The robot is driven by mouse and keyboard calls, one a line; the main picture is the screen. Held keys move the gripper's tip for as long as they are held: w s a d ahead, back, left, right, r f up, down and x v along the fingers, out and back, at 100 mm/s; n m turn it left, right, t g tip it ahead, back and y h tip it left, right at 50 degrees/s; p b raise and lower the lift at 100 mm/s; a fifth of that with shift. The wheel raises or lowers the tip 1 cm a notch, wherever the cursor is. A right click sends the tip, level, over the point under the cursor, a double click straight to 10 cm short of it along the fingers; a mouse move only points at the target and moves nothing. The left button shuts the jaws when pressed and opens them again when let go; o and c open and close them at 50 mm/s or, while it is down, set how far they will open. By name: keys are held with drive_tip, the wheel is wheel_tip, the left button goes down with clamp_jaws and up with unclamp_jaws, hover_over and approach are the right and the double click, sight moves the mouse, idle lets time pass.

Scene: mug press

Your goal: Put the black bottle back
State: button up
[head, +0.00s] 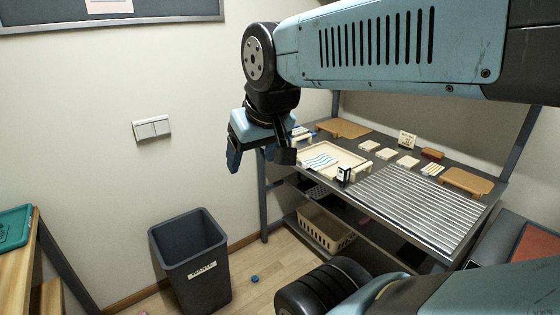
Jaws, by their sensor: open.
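A small black bottle with a white label (343,175) stands on the workbench at the front right corner of a cream tray (322,173). It looks upright; I cannot tell whether it touches the tray. My gripper (258,158) hangs pointing down in front of the wall, left of the bench and of the bottle in the picture. Its fingers are apart, with nothing seen between them. The tray holds a white piece with wavy blue lines (322,161).
The workbench carries a ribbed metal surface (420,208), wooden boards (468,181) and several pale blocks. A cream basket (325,230) sits on the shelf below. A grey waste bin (188,250) stands on the floor at left, beside a small blue object (255,279).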

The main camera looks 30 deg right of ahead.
drive_tip(key=w+d+f+n+g+h, duration=0.1)
drive_tip(key=w+d+f+g+h, duration=0.2)
drive_tip(key=d+f, duration=0.3)
drive_tip(key=w+d+f+n+g+h, duration=0.1)
drive_tip(key=w+d+f+g+h, duration=0.15)
drive_tip(key=d, duration=0.55)
drive_tip(key=n+g+h, duration=0.3)
drive_tip(key=n+h, duration=0.7)
drive_tip(key=h, duration=0.1)
approach(339, 176)
drive_tip(key=s+a+r, duration=0.4)
drive_tip(key=s+r, duration=0.2)
drive_tip(key=r, duration=0.1)
drive_tip(key=w+d+f+n+t+h, duration=0.2)
drive_tip(key=w+d+f+n+t, duration=0.15)
drive_tip(key=f+n, duration=0.4)
drive_tip(key=shift+m+t+y, duration=0.25)
drive_tip(key=shift+m+t, duration=0.05)
drive_tip(key=shift+m, duration=0.05)
drive_tip(key=d, duration=0.8)
drive_tip(key=shift+w+d+f, duration=0.3)
drive_tip(key=shift+d+f, duration=0.05)
drive_tip(key=shift+d, duration=2.75)
drive_tip(key=shift+c, duration=0.2)
